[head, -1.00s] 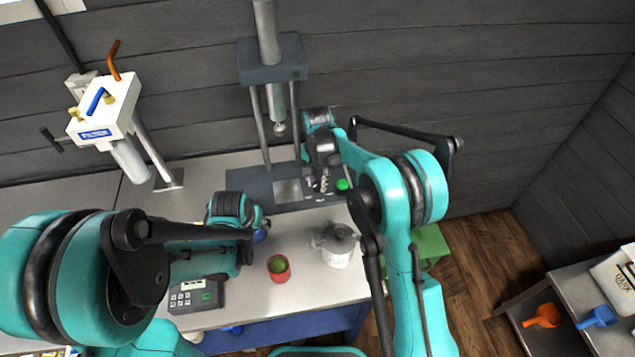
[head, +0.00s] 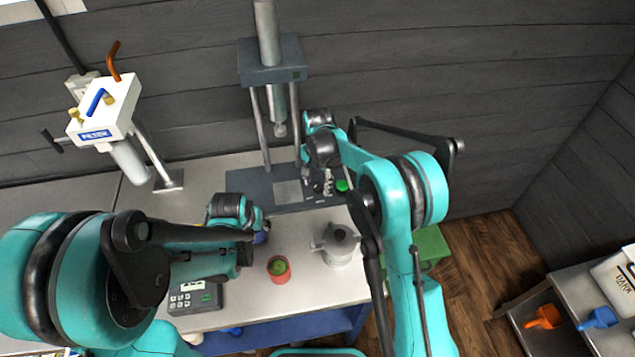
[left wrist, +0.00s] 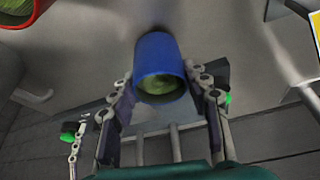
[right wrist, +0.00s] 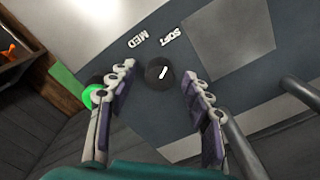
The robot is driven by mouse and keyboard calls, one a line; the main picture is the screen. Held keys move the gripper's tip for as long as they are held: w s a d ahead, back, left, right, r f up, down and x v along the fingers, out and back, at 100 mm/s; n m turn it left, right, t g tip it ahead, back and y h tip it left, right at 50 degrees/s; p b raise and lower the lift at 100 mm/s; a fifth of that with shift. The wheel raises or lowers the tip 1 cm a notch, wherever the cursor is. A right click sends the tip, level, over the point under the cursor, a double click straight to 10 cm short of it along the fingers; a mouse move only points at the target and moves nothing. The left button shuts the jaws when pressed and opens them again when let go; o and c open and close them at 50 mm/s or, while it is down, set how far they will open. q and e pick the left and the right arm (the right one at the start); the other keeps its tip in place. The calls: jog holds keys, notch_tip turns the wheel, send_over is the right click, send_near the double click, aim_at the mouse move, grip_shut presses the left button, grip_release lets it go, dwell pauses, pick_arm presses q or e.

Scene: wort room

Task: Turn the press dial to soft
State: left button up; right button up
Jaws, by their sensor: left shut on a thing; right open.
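The press dial (right wrist: 160,72) is a small black knob with a white pointer mark, on the dark base of the press. In the right wrist view the mark slants up and to the right, toward the SOFT label (right wrist: 170,37) rather than the MED label (right wrist: 138,40). My right gripper (right wrist: 166,80) is open, its fingers on either side of the dial; I cannot tell whether they touch it. In the head view my right gripper (head: 325,186) is at the press base, hiding the dial. My left gripper (left wrist: 160,88) is shut on a blue cup (left wrist: 158,52) with green contents.
The press (head: 272,72) stands at the back of the table. A red cup (head: 280,276), a grey lidded jug (head: 338,254) and a keypad device (head: 196,298) stand nearer. A white tapping device (head: 104,108) is at left.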

aim_at(318, 185)
jog(key=shift+r, duration=3.75)
